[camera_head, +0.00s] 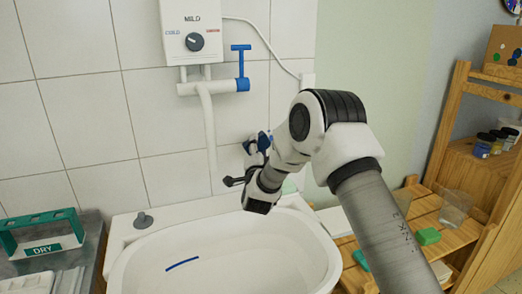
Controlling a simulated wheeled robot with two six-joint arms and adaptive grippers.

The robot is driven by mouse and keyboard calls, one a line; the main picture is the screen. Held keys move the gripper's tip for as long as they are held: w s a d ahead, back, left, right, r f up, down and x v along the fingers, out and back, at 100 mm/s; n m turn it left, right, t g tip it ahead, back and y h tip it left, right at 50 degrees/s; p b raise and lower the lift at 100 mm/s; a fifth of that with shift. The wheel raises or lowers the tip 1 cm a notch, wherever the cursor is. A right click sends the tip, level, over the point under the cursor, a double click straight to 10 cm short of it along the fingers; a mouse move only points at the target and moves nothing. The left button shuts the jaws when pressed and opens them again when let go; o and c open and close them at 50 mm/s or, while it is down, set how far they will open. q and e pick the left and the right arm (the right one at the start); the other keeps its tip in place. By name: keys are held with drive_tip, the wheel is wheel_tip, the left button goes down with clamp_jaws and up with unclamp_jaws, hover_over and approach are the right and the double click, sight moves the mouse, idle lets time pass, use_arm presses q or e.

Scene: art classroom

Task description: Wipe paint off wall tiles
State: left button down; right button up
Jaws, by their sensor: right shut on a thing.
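White wall tiles (95,115) cover the wall behind the sink. I can make out no clear paint mark on the tiles in view. My right gripper (244,181) is in front of the wall, above the back rim of the white sink (130,280). My wrist hides most of it; a dark finger part sticks out to the left. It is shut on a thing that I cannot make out. A blue streak (182,264) lies inside the sink basin. My left gripper is not in view.
A water heater (192,30) with pipes and a blue valve (242,84) hangs above the sink. A green DRY rack (42,235) stands at left. A wooden shelf at right holds a clear cup (455,207) and a green block (428,236).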

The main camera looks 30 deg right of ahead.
drive_tip(key=shift+w+d+b, duration=0.2)
drive_tip(key=shift+w+b, duration=0.1)
drive_tip(key=shift+w, duration=0.6)
idle(0.5)
